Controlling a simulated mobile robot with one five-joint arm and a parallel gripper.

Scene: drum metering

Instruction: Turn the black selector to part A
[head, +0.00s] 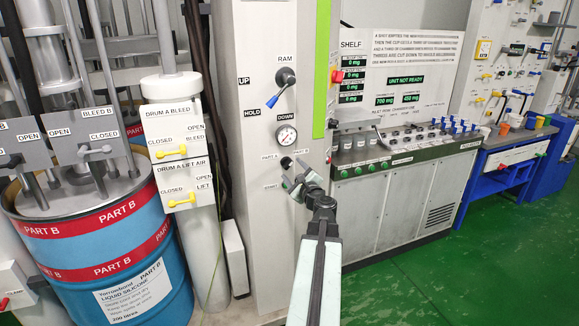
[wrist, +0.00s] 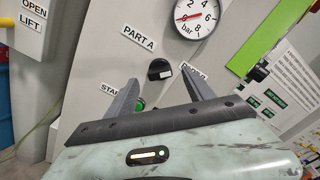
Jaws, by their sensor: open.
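The black selector (wrist: 159,70) is on the grey column panel, between the PART A label (wrist: 138,38) at its upper left and a PART B label (wrist: 193,75) at its right, partly covered by a finger. A small pale mark shows on its lower right side; I cannot tell surely which way it points. In the head view, the selector (head: 286,163) is just above my gripper. My gripper (wrist: 160,80) is open and empty, its two fingers pointing at the panel. The selector shows beyond and between the fingertips, with no contact visible.
A green START button (wrist: 140,105) lies below the selector, partly behind the left finger. A pressure gauge (head: 286,136) and the RAM lever (head: 285,77) are above on the column. A drum (head: 98,240) stands at left; green floor (head: 450,275) is open at right.

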